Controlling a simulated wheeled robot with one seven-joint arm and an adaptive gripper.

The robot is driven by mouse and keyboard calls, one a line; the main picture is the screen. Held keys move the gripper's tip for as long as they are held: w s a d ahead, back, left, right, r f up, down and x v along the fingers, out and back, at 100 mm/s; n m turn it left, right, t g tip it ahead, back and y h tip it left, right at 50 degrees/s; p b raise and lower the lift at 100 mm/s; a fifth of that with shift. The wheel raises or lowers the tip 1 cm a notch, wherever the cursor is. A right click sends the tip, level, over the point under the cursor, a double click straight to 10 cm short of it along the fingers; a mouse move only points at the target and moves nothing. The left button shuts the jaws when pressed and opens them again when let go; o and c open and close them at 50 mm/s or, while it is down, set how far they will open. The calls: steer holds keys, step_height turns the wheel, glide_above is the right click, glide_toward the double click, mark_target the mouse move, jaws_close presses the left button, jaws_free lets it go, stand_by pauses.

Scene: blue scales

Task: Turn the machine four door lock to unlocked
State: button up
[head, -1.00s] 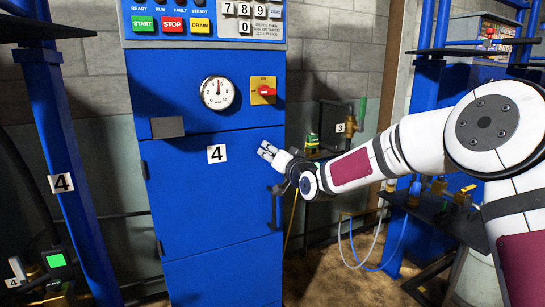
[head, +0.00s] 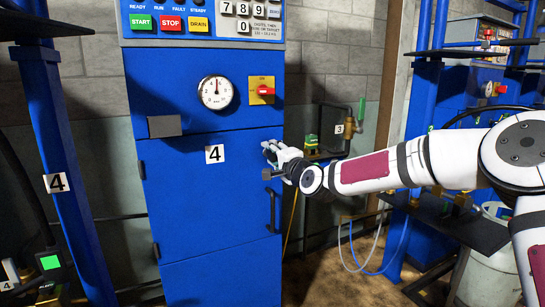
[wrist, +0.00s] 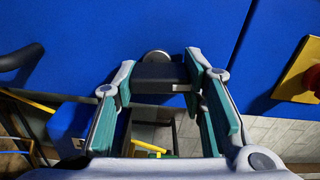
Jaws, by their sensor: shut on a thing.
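The machine four door (head: 200,190) is a blue panel with a white "4" label (head: 215,154), and it looks closed. My gripper (head: 270,150) is at the door's right edge, above the black door handle (head: 272,212). In the wrist view my gripper (wrist: 160,77) has its two fingers on either side of a dark block (wrist: 158,74), which appears to be the door lock, and is shut on it.
A red knob on a yellow plate (head: 262,90) and a round gauge (head: 216,92) sit above the door. The door handle is close on the left in the wrist view (wrist: 20,60). Pipework labelled 3 (head: 339,130) stands right of the machine.

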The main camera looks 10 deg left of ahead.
steer(key=shift+f+m, duration=0.1)
steer(key=shift+m, duration=0.6)
steer(key=o, duration=1.2)
steer(key=shift+c, duration=0.2)
steer(key=shift+d, duration=0.1)
steer(key=v, duration=1.2)
